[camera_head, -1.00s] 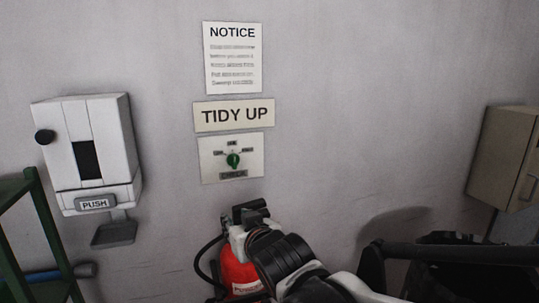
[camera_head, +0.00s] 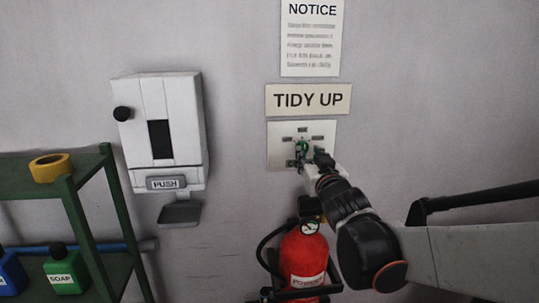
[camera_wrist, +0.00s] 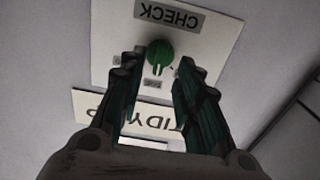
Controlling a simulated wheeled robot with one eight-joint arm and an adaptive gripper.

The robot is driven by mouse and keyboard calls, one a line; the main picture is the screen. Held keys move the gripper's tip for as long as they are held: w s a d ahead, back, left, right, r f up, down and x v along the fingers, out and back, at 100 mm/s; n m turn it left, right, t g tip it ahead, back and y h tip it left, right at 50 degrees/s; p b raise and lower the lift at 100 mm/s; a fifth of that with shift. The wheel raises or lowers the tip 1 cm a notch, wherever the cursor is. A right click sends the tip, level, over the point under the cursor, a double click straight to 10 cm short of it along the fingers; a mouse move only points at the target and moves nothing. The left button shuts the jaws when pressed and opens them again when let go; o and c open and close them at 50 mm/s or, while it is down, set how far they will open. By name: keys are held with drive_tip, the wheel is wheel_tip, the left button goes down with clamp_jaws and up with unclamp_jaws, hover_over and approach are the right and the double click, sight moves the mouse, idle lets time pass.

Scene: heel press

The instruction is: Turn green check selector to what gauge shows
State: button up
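The green selector knob (camera_head: 302,146) sits on a white wall panel (camera_head: 279,131) under the TIDY UP sign. In the wrist view, upside down, the knob (camera_wrist: 160,52) is by the CHECK label, and its pale mark seems to point to the middle position label. My gripper (camera_head: 312,158) is at the panel; in the wrist view its fingers are spread, one on each side of the knob. I cannot tell whether they touch it. The gauge (camera_head: 310,227) is on the red fire extinguisher (camera_head: 304,258) below; its needle is too small to read.
A white dispenser (camera_head: 182,120) with a PUSH bar hangs left of the panel. A green shelf (camera_head: 85,235) with yellow tape (camera_head: 50,168) and a SOAP bottle (camera_head: 64,272) stands at the far left. The wall between dispenser and panel is clear.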

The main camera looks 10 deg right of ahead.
sight(304, 150)
drive_tip(key=shift+w+b, duration=0.4)
drive_tip(key=shift+w, duration=2)
clamp_jaws()
